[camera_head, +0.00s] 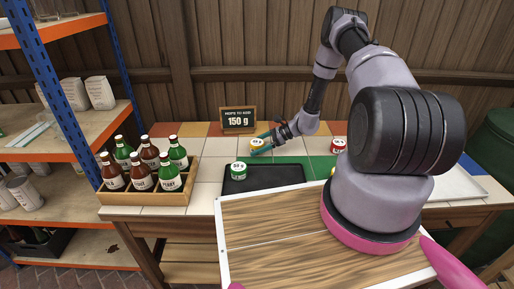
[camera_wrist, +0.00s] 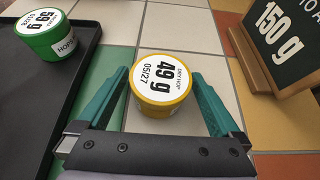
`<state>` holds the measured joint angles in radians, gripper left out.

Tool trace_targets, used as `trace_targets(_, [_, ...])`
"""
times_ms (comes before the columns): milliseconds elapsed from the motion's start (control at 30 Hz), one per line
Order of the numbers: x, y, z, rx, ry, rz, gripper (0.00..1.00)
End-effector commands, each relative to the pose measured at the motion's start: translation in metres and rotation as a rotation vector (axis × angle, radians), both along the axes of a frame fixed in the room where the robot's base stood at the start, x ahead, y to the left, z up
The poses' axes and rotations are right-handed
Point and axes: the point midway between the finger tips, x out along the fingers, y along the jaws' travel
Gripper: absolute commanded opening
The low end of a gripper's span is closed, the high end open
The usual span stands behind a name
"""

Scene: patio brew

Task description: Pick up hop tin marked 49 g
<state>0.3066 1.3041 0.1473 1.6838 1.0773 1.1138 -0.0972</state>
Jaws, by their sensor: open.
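The hop tin marked 49 g (camera_wrist: 161,84) is yellow with a white lid label and stands upright on the tiled table. It also shows in the head view (camera_head: 257,143), small beside my gripper. My gripper (camera_wrist: 160,92) is open, with one green finger on each side of the tin; I cannot tell whether either finger touches it. In the head view my gripper (camera_head: 264,143) reaches down at the tin from the right. A green hop tin marked 59 g (camera_wrist: 48,33) stands on the black tray (camera_head: 290,176), left of my gripper in the wrist view.
A sign reading 150 g (camera_head: 238,120) stands behind the tin, close to my right finger in the wrist view. A red tin (camera_head: 339,145) stands farther right. A wooden crate of bottles (camera_head: 145,196) is at the left.

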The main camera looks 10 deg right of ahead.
Motion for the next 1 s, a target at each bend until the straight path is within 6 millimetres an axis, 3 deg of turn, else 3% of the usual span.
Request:
trace_targets(100, [0.000, -0.001, 0.000, 0.000, 0.000, 0.000, 1.00])
trace_targets(133, [0.000, -0.001, 0.000, 0.000, 0.000, 0.000, 0.92])
trace_targets(300, [0.000, -0.001, 0.000, 0.000, 0.000, 0.000, 0.27])
trace_targets(333, [0.000, -0.001, 0.000, 0.000, 0.000, 0.000, 0.21])
trace_targets(667, [0.001, -0.001, 0.010, 0.000, -0.001, 0.000, 0.21])
trace_targets(1000, [0.001, -0.001, 0.076, -0.002, -0.004, 0.000, 0.21])
